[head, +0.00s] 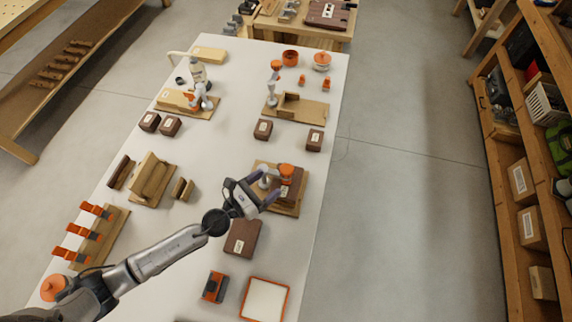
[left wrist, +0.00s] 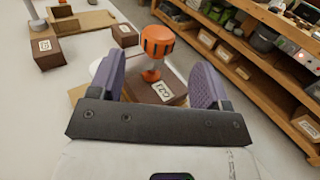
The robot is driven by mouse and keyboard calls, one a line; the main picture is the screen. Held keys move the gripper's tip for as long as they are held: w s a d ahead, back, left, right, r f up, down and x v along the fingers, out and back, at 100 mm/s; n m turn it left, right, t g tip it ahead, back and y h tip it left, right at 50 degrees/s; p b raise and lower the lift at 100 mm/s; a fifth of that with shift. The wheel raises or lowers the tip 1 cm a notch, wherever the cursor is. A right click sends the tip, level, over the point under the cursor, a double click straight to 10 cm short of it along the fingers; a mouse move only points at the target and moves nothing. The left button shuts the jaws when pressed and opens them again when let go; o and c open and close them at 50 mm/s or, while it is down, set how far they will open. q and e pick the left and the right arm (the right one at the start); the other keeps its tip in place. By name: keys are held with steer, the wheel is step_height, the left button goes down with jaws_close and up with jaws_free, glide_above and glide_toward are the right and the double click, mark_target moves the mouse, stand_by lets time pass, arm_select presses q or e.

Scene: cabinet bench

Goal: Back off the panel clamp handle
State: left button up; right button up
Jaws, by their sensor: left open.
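The clamp handle is an orange ribbed knob (left wrist: 157,41) on a pale stem in the left wrist view. It stands above a labelled brown block (left wrist: 160,92). In the head view the orange knob (head: 287,170) shows over a wooden board (head: 291,211) at the table's right side. My left gripper (head: 262,184) is open beside the clamp, with its purple fingers pointing toward it. In the left wrist view the knob is beyond and between the two fingers (left wrist: 160,76), apart from both. The lower stem is partly hidden. My right gripper is out of view.
A brown block (head: 242,238) lies below the gripper, and an orange-rimmed tray (head: 265,299) stands nearer. Another board (head: 297,108) with a clamp is farther back. Wooden shelves (head: 510,150) stand at right, across open floor. The white table (head: 225,150) has bare patches between fixtures.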

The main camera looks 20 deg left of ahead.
mark_target(281, 173)
arm_select(q)
steer(key=x, duration=0.6)
steer(key=shift+w+d+p, duration=0.1)
steer(key=shift+w+p, duration=0.15)
steer(key=shift+p, duration=0.1)
steer(key=shift+w+d, duration=0.25)
steer(key=shift+w, duration=0.35)
steer(key=shift+c, duration=0.3)
